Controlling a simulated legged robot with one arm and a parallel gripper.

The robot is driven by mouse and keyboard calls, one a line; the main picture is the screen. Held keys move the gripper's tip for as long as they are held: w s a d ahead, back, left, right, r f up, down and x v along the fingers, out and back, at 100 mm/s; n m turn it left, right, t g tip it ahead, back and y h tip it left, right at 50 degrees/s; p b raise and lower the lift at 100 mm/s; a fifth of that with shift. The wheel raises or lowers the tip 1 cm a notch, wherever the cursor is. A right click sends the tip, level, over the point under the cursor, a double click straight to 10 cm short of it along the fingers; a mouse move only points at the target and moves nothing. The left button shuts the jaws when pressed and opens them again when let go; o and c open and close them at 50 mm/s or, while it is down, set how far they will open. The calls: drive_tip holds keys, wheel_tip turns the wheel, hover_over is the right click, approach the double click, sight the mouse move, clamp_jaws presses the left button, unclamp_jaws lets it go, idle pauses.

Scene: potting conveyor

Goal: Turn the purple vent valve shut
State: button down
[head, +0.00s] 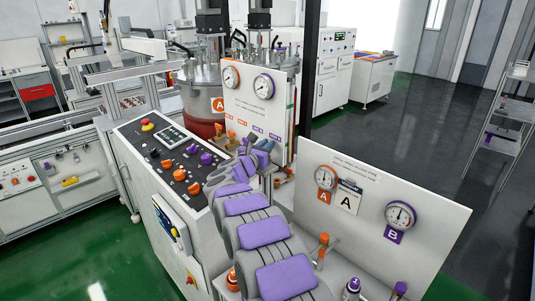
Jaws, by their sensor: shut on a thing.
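My gripper (262,147) is at the lower right of the upright white panel (258,107), just below its purple labels. It is shut on what appears to be the purple vent valve. The jaws and wrist hide most of that valve, and its handle angle cannot be told. The panel carries an orange-rimmed gauge (231,76) at left and a purple-rimmed gauge (264,87) at right. Orange valve handles (231,133) sit low on the panel, left of my gripper.
A control console (160,153) with orange and purple knobs stands left of my arm. A lower white panel (360,232) with gauges A and B stands at right. More valves with purple tops (353,285) are at bottom right. Open floor (420,120) lies at far right.

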drive_tip(key=n+y, duration=0.1)
drive_tip(key=n+t+y, duration=0.1)
drive_tip(key=y, duration=0.1)
drive_tip(key=shift+a+f+b, duration=0.15)
drive_tip(key=shift+f+b, duration=0.15)
drive_tip(key=shift+a+f+n+t+y, duration=0.1)
drive_tip(key=shift+a+n+t+y, duration=0.15)
drive_tip(key=shift+n+y, duration=1.1)
drive_tip(key=shift+a+f+n+t+y, duration=0.15)
drive_tip(key=shift+n+y, duration=0.6)
drive_tip(key=shift+y, duration=1.1)
drive_tip(key=shift+a+r+n+y, duration=0.15)
drive_tip(key=shift+n+y, duration=0.45)
drive_tip(key=shift+y, duration=0.3)
drive_tip(key=shift+a+n+g+y, duration=0.1)
drive_tip(key=shift+n+g+y, duration=0.2)
drive_tip(key=shift+n+y, duration=0.35)
drive_tip(key=c, duration=1.2)
unclamp_jaws()
drive_tip(key=shift+a, duration=0.1)
drive_tip(key=shift+d+r, duration=0.1)
drive_tip(key=shift+d, duration=0.1)
